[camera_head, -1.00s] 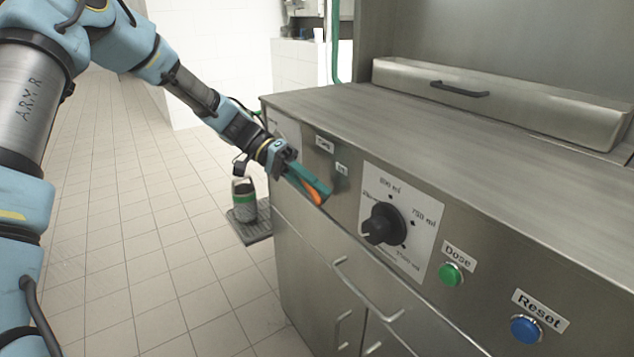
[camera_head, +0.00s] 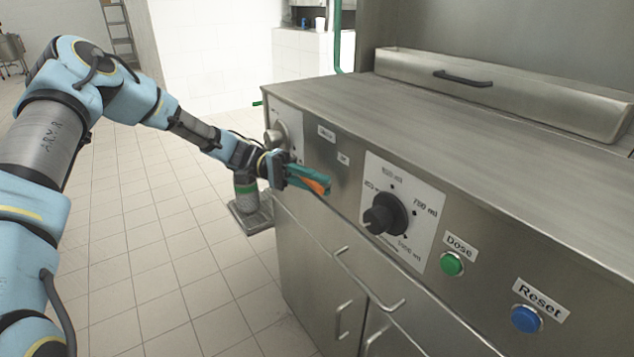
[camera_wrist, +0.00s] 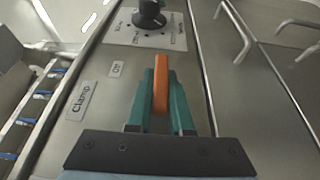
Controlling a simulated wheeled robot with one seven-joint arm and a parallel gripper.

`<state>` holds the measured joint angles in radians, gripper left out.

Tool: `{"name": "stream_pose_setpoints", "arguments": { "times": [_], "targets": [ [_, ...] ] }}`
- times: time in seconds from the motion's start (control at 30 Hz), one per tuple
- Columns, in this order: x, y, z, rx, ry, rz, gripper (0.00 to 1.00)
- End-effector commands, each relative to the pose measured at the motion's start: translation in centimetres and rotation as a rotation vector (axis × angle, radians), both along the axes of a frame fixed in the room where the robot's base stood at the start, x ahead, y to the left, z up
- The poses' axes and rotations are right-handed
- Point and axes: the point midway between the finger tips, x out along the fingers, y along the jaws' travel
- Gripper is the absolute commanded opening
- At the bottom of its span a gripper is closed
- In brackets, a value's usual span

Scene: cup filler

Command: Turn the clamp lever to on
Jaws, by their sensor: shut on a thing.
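The orange clamp lever (camera_wrist: 160,85) lies between the teal fingers of my gripper (camera_wrist: 162,95) in the wrist view, and the gripper is shut on it. In the head view the gripper (camera_head: 312,180) is at the front panel, below the small labels, with the orange lever (camera_head: 315,186) showing between the fingers. The lever points along the panel toward the black dial, slightly downward. The "Clamp" label (camera_wrist: 82,100) and the "On" label (camera_wrist: 116,69) are beside the gripper in the wrist view. The lever's pivot is hidden.
The black dial (camera_head: 385,214) is to the right of the gripper, followed by the green Dose button (camera_head: 452,263) and blue Reset button (camera_head: 526,318). Another round knob (camera_head: 275,137) is at the panel's left end. Cabinet handles (camera_head: 368,285) protrude below. Floor is open left.

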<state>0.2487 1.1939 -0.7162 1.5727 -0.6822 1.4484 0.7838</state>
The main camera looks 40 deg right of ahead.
Motion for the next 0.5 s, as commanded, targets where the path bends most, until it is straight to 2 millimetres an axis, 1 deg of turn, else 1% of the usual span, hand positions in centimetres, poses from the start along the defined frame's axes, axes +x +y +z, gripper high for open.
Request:
{"name": "stream_pose_setpoints", "arguments": {
  "times": [0.27, 0.3, 0.5],
  "targets": [
    [0.01, -0.02, -0.03, 0.001, 0.003, 0.002, 0.0],
    [0.0, -0.01, -0.03, 0.001, 0.003, 0.002, 0.2],
    [-0.01, 0.0, -0.04, 0.002, 0.002, 0.001, 0.43]
  ]
}}
